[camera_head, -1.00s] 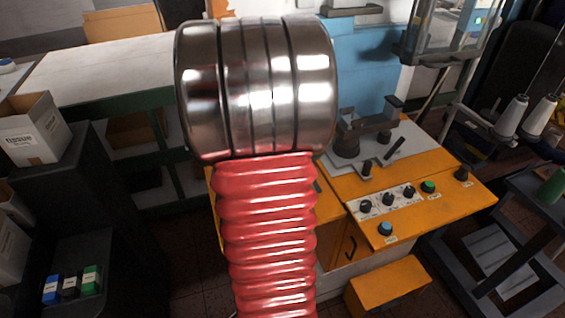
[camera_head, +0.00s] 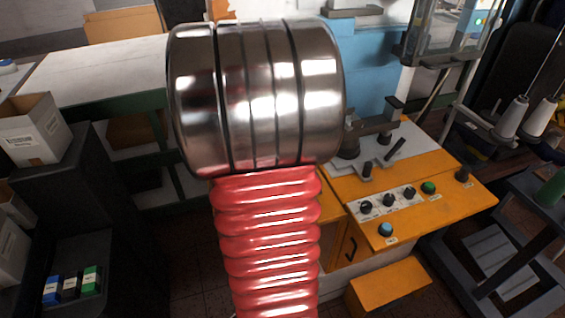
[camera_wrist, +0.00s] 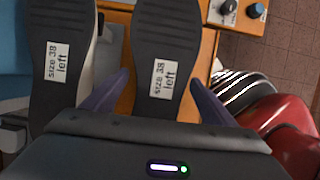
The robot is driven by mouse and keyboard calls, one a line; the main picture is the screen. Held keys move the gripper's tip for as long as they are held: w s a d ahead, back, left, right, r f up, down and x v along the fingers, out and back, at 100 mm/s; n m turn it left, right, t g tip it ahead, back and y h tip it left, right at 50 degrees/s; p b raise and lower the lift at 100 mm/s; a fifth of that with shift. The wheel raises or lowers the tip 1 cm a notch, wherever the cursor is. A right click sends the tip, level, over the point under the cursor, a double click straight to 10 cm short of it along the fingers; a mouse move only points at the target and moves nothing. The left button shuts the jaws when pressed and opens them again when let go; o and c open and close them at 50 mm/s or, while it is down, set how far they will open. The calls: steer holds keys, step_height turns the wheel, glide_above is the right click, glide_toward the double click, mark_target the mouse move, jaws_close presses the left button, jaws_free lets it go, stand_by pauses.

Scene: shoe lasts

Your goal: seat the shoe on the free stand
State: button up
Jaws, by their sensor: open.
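In the wrist view two dark shoe soles lie side by side, each with a white label that reads "size 38 left". The right shoe (camera_wrist: 166,45) lies between the two purple fingers of my gripper (camera_wrist: 160,82), with gaps visible at both sides. The fingers are open. The left shoe (camera_wrist: 52,85) is outside the left finger. Gripper housing hides the near end of the right shoe. Any stands under the shoes are hidden. In the head view my arm covers the gripper and shoes.
An orange machine bench (camera_head: 440,205) carries knobs and buttons and a metal fixture (camera_head: 375,140). A blue machine panel (camera_head: 375,70) stands behind. Thread cones (camera_head: 512,115) are at right, a white-topped table (camera_head: 100,70) and an open box (camera_head: 30,130) at left.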

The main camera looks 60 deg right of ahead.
steer(key=v, duration=1)
steer(key=shift+r, duration=0.25)
steer(key=shift+w, duration=0.1)
steer(key=shift+w+a, duration=0.2)
steer(key=shift+a, duration=0.15)
steer(key=w+a+m+t+y, duration=0.1)
steer(key=w+a+m+t, duration=0.2)
steer(key=a, duration=1.2)
steer(key=w+a+m+t, duration=0.3)
steer(key=w+a, duration=0.1)
steer(key=a, duration=1)
steer(key=s+a+f+m+t+y, duration=0.2)
steer(key=s+a+m, duration=0.1)
steer(key=a, duration=0.7)
steer(key=shift+s, duration=0.1)
